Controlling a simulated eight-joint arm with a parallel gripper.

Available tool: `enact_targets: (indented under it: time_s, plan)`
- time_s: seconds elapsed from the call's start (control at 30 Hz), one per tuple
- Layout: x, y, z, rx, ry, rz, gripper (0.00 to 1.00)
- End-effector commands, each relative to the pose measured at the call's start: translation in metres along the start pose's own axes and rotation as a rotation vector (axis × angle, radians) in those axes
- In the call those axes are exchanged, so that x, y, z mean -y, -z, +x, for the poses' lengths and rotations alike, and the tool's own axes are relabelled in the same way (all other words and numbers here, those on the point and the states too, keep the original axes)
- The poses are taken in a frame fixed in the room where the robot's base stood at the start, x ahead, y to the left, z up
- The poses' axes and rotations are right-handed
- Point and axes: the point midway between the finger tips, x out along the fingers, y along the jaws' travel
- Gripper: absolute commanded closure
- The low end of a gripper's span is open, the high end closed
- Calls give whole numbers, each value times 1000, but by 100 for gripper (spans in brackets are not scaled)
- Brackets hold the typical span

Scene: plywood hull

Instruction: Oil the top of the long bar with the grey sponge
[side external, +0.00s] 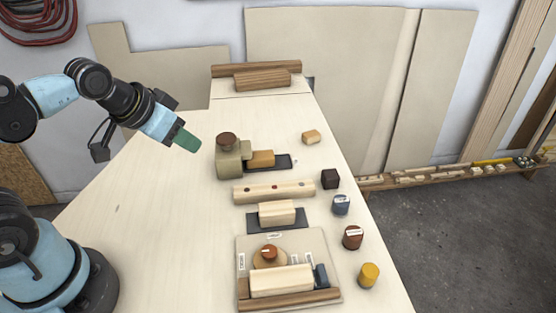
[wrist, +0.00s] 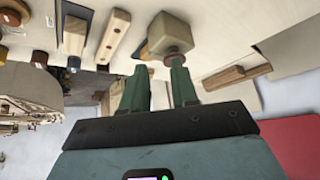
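My gripper (side external: 187,141) is above the left part of the table, left of a beige-grey block with a brown round knob (side external: 229,160). In the wrist view my gripper (wrist: 159,66) has its two green fingers apart with nothing between them; the beige-grey block (wrist: 170,36) lies beyond the fingertips. A long pale bar with several dark reddish spots (side external: 273,192) lies across the table; it looks like the long bar. No piece is plainly a grey sponge; a small blue-grey block (side external: 321,276) stands by the front board, and I cannot tell if it is the sponge.
A yellowish block (side external: 261,159) and a pale block (side external: 277,212) sit on dark plates. A dark cube (side external: 330,179) and blue, red-brown and yellow pieces line the right edge. A brown bar (side external: 262,79) lies at the back. The table's left half (side external: 150,220) is clear.

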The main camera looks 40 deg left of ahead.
Motion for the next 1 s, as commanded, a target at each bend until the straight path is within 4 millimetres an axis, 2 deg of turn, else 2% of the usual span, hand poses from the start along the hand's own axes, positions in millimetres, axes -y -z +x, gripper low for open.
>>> enact_targets:
  time_s: [0.03, 0.2, 0.27, 0.67, 1.0]
  plan:
    - [0, 5, 0, 9, -2, 13, 63]
    - [-2, 26, 0, 71, -15, 99, 37]
    - [-3, 34, 2, 97, -23, 136, 30]
    - [-9, 87, 27, 266, -104, 390, 30]
    - [-16, 119, 67, 391, -207, 597, 30]
